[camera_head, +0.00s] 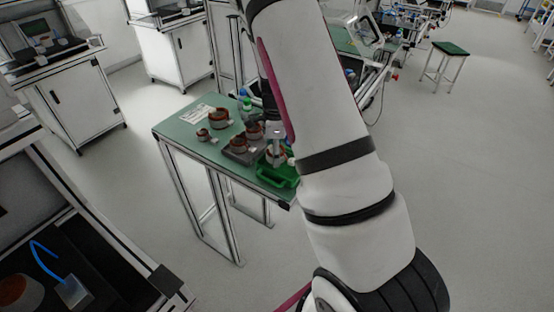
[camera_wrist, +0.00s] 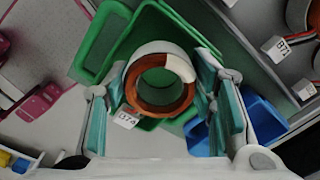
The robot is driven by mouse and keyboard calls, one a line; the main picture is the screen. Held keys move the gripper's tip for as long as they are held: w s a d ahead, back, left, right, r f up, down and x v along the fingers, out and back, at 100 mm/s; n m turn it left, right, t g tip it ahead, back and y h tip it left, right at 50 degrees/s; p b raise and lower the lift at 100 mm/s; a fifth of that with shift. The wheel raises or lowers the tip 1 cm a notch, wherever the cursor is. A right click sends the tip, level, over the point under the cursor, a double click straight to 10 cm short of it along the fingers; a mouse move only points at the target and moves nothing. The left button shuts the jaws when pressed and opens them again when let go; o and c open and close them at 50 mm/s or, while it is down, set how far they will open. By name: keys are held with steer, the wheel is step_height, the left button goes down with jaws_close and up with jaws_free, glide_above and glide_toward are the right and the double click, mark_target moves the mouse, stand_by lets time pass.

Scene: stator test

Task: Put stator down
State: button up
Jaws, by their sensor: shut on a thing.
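The stator (camera_wrist: 138,92) is a ring with a copper-brown inside, a pale outer wall and a small white tag. It sits between the two fingers of my gripper (camera_wrist: 165,100), which is shut on it. In the head view my gripper (camera_head: 276,134) points down at the table's near right corner, with the held stator (camera_head: 277,158) at its tip. A green tray (camera_head: 285,182) is under the stator; its green rim (camera_wrist: 92,45) also shows behind the stator in the wrist view. I cannot tell whether the stator touches the tray.
The green-topped table (camera_head: 176,128) bears several other stators, including a large one (camera_head: 219,118) and a small one (camera_head: 203,135). A dark tray (camera_head: 236,156) with stators stands left of the green tray. A blue bin (camera_wrist: 262,120) is beside my right finger. Bottles (camera_head: 245,104) stand behind.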

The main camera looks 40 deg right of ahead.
mark_target(277, 169)
steer(key=f, duration=0.1)
steer(key=s+f, duration=0.1)
steer(key=f, duration=0.1)
steer(key=shift+f, duration=0.1)
jaws_close()
jaws_free()
steer(key=shift+w+d+f, duration=0.15)
steer(key=shift+f, duration=0.2)
steer(key=shift+o, duration=0.6)
steer(key=shift+f, duration=0.45)
